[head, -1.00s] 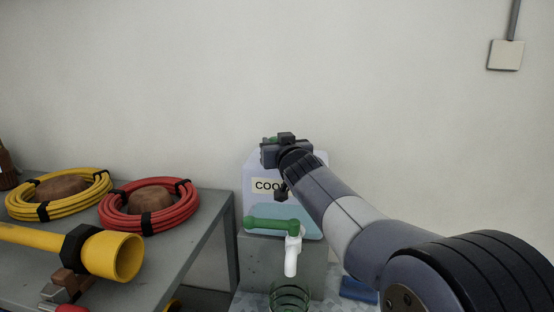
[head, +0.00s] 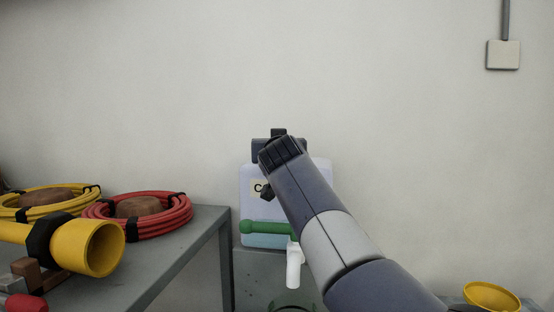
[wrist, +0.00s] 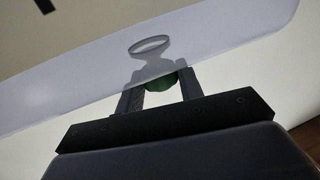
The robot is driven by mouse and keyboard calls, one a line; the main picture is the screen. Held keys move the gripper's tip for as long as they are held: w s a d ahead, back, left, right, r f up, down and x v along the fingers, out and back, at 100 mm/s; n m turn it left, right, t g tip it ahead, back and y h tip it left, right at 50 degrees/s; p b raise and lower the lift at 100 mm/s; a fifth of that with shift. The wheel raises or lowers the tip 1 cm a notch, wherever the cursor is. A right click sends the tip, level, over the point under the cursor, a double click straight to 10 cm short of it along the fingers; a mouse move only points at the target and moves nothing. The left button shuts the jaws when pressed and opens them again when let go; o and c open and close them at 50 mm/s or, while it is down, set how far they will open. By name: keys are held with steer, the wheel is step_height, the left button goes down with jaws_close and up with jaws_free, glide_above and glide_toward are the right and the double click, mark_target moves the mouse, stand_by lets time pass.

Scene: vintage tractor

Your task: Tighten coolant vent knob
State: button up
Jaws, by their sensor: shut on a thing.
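The coolant container (head: 258,212) is a pale, translucent jug with a partly covered label, standing on a grey block in the head view. It also fills the upper part of the wrist view (wrist: 60,100). My gripper (wrist: 160,84) is at the top of the jug, its two fingers shut on the green vent knob (wrist: 161,85). In the head view my arm hides the knob and most of the label. A green tap handle (head: 266,228) with a white spout (head: 293,264) sits low on the jug's front.
At left, a grey table (head: 185,243) holds a red hose coil (head: 125,223), a yellow hose coil (head: 40,208) and a yellow funnel-shaped tool (head: 88,248). A glass jar (head: 291,303) stands below the spout. A yellow bowl (head: 491,296) is at lower right.

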steer(key=shift+a+f+m+h+b, duration=0.2)
steer(key=shift+f+m+h+b, duration=0.2)
steer(key=shift+m+h+b, duration=0.5)
